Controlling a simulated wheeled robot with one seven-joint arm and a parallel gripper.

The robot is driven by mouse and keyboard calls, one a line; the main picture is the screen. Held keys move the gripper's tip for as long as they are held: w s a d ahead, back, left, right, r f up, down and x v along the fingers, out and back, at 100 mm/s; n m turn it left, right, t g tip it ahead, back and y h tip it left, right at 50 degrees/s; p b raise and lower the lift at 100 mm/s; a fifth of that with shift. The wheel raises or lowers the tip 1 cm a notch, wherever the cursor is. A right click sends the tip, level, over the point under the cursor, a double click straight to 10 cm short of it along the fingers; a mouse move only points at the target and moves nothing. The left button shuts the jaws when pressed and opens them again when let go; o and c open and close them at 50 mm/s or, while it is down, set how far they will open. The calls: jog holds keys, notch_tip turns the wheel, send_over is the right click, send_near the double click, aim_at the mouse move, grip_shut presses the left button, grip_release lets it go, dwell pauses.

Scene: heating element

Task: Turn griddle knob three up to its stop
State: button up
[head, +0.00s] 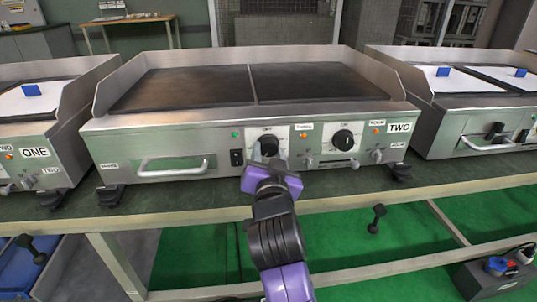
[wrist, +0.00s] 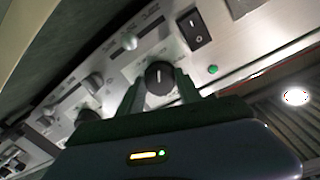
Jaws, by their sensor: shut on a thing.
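The middle griddle (head: 160,150) has two black knobs on its front panel. My gripper (head: 267,160) is at the left knob, which it partly covers in the head view. In the wrist view this left knob (wrist: 159,76) sits between the two fingers of my gripper (wrist: 160,88), and they are shut on it. A white line on the knob's face points up in that picture. The right knob (head: 343,139) is clear of my gripper. The small label (head: 303,127) between the knobs is too small to read surely.
A black switch (head: 237,157) and a green light (head: 235,135) are just left of the held knob. A bar handle (head: 176,167) sticks out farther left. Small levers (head: 355,163) sit below the right knob. Other griddles stand on both sides.

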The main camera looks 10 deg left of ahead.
jog(key=shift+f, duration=0.1)
dwell(0.4)
jog(key=o, duration=1.4)
jog(key=shift+c, duration=0.2)
jog(key=p+v, duration=0.2)
jog(key=v, duration=0.5)
jog(key=shift+s, duration=0.4)
jog(key=shift+d, duration=0.1)
